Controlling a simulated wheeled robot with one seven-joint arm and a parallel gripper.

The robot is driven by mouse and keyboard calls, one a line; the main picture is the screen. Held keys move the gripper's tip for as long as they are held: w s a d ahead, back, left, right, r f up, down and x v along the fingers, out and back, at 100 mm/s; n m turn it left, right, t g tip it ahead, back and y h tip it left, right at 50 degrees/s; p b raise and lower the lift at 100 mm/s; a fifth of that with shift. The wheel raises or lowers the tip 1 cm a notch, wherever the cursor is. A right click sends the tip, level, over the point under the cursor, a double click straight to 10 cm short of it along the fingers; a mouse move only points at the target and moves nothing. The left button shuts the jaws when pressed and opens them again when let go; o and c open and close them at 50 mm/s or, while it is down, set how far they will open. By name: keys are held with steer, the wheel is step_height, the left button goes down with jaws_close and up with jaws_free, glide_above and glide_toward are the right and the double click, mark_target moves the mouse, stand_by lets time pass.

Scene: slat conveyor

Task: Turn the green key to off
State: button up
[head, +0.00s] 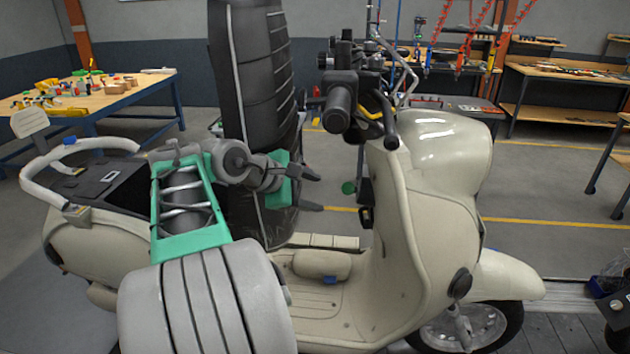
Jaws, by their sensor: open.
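A cream scooter (430,200) stands side-on across the middle, its handlebars at the upper centre. A small round green key (348,188) shows at the rear side of the scooter's front shield, close to dark parts there. Its exact turn position is too small to tell. My gripper (321,193) is open and empty, its two dark fingers pointing right toward the key. The key is a short way right of the fingertips, apparently apart from them.
The black handlebar grip (340,100) and a brake lever overhang the key area. The upright black seat (256,90) stands behind my wrist. The scooter's footboard (318,290) lies below. Workbenches (90,95) are farther back, with clear floor between.

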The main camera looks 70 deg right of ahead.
mark_target(345, 189)
steer(key=shift+g, duration=0.3)
steer(key=s+d, duration=0.1)
steer(key=d, duration=0.1)
steer(key=s+d+f, duration=0.1)
steer(key=s+d, duration=0.1)
steer(key=s+d+f+p, duration=0.1)
steer(key=s+d, duration=0.1)
steer(key=shift+d, duration=0.4)
